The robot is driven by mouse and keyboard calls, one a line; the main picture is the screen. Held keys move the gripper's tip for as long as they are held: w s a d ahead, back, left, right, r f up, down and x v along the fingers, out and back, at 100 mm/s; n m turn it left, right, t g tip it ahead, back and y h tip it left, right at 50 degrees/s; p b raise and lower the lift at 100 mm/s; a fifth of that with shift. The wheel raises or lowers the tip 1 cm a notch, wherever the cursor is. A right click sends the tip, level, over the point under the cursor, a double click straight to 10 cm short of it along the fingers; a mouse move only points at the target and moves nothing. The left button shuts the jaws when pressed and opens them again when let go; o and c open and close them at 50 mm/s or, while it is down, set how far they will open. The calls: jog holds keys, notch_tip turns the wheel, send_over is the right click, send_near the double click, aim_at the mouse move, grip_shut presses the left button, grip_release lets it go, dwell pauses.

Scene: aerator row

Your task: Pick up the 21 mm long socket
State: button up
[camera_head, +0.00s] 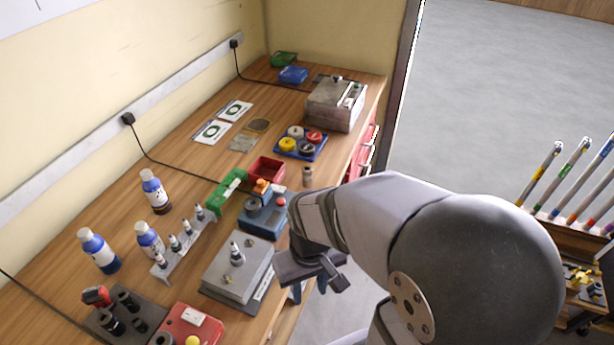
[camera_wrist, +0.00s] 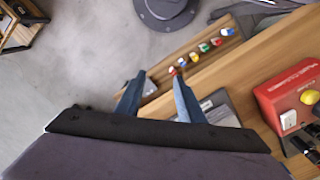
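Several black sockets (camera_head: 128,301) stand on a dark tray (camera_head: 96,322) at the lower left of the bench in the head view. Their sizes cannot be read, so I cannot tell which is the 21 mm long one. Black cylindrical parts, likely sockets (camera_wrist: 303,147), show at the right edge of the wrist view. My gripper (camera_head: 309,292) is off the bench's front edge, right of the sockets and well apart from them. In the wrist view my gripper (camera_wrist: 156,92) has its two blue fingers spread, with nothing between them.
A red box (camera_head: 187,327) stands right of the dark tray. A grey metal block (camera_head: 238,268) lies between it and my gripper. A red-and-black tool (camera_head: 97,296) stands by the sockets.

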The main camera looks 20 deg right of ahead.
jog(key=shift+o, duration=0.2)
jog(key=shift+o, duration=1.1)
